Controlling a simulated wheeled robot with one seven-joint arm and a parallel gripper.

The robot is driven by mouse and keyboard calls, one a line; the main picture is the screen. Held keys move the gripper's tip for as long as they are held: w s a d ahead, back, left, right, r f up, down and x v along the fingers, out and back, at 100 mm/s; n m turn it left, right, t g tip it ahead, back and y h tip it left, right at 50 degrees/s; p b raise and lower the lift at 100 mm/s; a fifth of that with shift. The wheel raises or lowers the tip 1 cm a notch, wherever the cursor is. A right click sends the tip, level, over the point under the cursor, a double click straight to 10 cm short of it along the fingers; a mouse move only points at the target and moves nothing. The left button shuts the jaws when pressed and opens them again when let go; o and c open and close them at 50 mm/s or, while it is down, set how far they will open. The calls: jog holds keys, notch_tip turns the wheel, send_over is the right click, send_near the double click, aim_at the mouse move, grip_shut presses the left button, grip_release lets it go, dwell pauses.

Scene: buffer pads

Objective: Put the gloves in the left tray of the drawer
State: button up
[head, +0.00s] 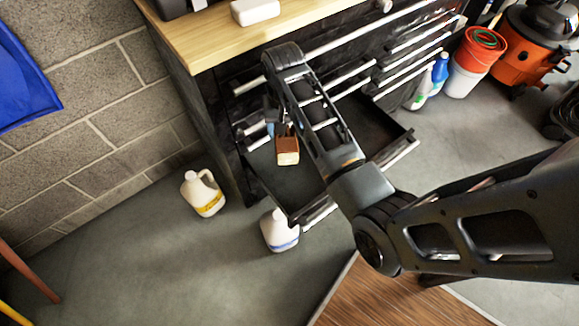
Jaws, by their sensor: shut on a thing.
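My gripper (280,128) points down over the open drawer (340,180), partly hidden by my own arm. It is shut on a small brown and cream bundle, which I take to be the gloves (288,152). The gloves are at the left part of the drawer. I cannot tell whether they touch the drawer floor. The drawer is dark inside, and my arm crosses over its middle, so any divider between trays is hidden.
A wooden workbench top (225,45) is above the drawer, with a white box (255,11) on it. White jugs (202,194) (279,231) stand on the floor left of and below the drawer. Bottles, an orange bucket (481,48) and an orange vacuum (535,45) stand at right.

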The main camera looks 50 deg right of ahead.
jog(key=s+d+f+m+b, duration=0.4)
jog(key=s+d+f+m, duration=0.15)
jog(key=d, duration=0.25)
jog(key=s+d+f+m+b, duration=0.4)
jog(key=s+d+f+m, duration=0.1)
jog(key=s+d+m, duration=0.25)
jog(key=n, duration=0.1)
send_over(317, 175)
notch_tip(317, 175, down, 6)
jog(key=shift+d+f, duration=0.15)
jog(key=shift+f+b, duration=0.45)
jog(key=shift+f, duration=1.6)
jog(key=shift+f, duration=0.1)
jog(key=o, duration=1.1)
